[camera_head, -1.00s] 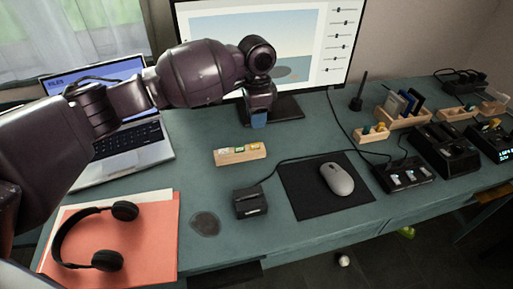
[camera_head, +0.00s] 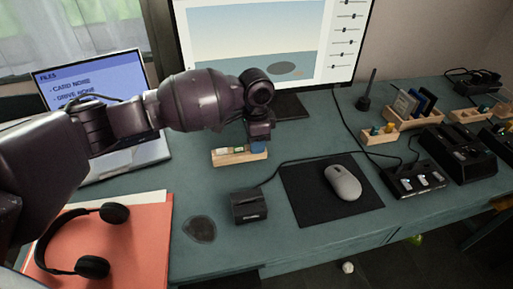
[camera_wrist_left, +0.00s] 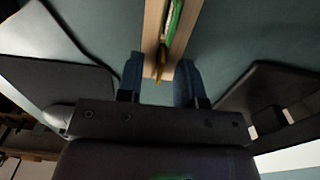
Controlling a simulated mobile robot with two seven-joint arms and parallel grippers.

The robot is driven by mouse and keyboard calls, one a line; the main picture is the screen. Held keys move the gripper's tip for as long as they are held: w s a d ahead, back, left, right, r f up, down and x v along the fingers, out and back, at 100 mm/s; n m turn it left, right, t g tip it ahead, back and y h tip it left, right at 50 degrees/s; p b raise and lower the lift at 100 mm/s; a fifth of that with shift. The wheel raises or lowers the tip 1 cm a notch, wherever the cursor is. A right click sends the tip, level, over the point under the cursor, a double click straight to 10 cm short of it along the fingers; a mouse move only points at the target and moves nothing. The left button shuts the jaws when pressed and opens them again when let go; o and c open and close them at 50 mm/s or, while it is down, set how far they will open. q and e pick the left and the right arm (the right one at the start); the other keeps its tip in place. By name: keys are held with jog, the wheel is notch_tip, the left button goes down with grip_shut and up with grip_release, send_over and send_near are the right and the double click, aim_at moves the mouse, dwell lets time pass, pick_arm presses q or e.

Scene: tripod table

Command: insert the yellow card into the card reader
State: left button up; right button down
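The yellow card (camera_wrist_left: 161,60) shows edge-on in the left wrist view, upright in a wooden holder (camera_head: 225,160). A green card (camera_wrist_left: 173,20) stands beyond it in the same holder, which also shows in the left wrist view (camera_wrist_left: 153,25). My left gripper (camera_head: 257,147) is over the right end of the holder. Its blue fingers are apart, one on each side of the yellow card, with gaps visible; it also shows in the left wrist view (camera_wrist_left: 160,80). In the head view the gripper hides the yellow card. The black card reader (camera_head: 249,206) sits in front of the holder. My right gripper is not in view.
A mouse (camera_head: 343,182) lies on a black mat (camera_head: 305,195) right of the reader. Headphones (camera_head: 93,266) lie on an orange folder (camera_head: 150,235) at left. A laptop (camera_head: 95,85) and monitor (camera_head: 270,45) stand behind.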

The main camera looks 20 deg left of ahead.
pick_arm(q)
grip_shut()
jog(key=shift+r, duration=0.2)
